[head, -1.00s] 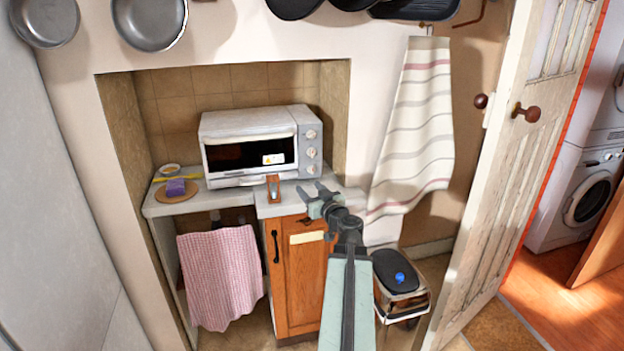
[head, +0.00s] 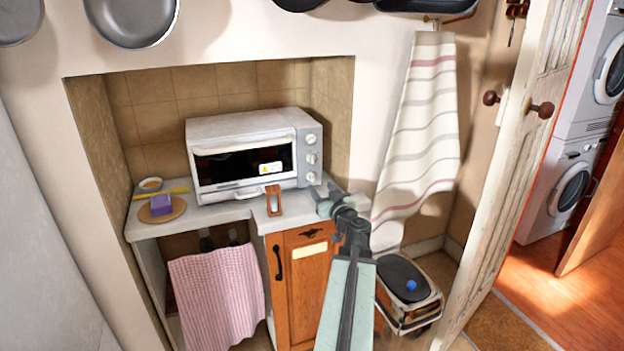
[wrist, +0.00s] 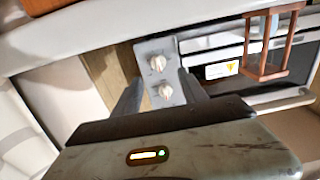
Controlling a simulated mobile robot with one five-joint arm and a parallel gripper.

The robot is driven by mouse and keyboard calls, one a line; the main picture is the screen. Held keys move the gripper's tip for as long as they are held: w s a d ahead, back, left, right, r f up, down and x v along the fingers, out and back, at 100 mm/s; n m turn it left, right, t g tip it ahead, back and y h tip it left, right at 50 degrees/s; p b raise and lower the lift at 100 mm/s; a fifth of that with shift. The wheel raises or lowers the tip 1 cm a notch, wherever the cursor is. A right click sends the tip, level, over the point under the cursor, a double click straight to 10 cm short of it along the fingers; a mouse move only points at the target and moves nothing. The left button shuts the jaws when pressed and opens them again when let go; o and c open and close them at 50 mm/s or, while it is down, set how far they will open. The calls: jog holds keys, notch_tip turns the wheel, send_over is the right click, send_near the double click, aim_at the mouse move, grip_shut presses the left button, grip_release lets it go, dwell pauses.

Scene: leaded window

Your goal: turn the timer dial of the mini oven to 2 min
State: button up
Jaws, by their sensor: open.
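The white mini oven (head: 240,125) stands on the counter in the alcove. Its grey right-hand panel carries three pale dials in a column: top (head: 310,139), middle (head: 311,158) and bottom (head: 310,177). I cannot tell which is the timer or read its marks. My gripper (head: 326,196) is in front of the counter, right of and below the panel. In the wrist view, its open jaws (wrist: 161,76) frame the grey panel, with two dials visible, an upper one (wrist: 157,63) and a lower one (wrist: 165,92). Nothing is held, and the jaws look apart from the dials.
A small wooden-framed sand timer (head: 274,201) stands on the counter (head: 222,213) before the oven; it shows in the wrist view (wrist: 268,45). A purple block (head: 160,203) lies on a round board at left. A striped towel (head: 418,130) hangs right; a bin (head: 405,285) stands below.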

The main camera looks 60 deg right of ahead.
aim_at(313, 178)
jog(key=x, duration=0.7)
jog(key=shift+w+d, duration=0.2)
jog(key=shift+d, duration=0.1)
grip_shut()
jog(key=shift+s, duration=0.1)
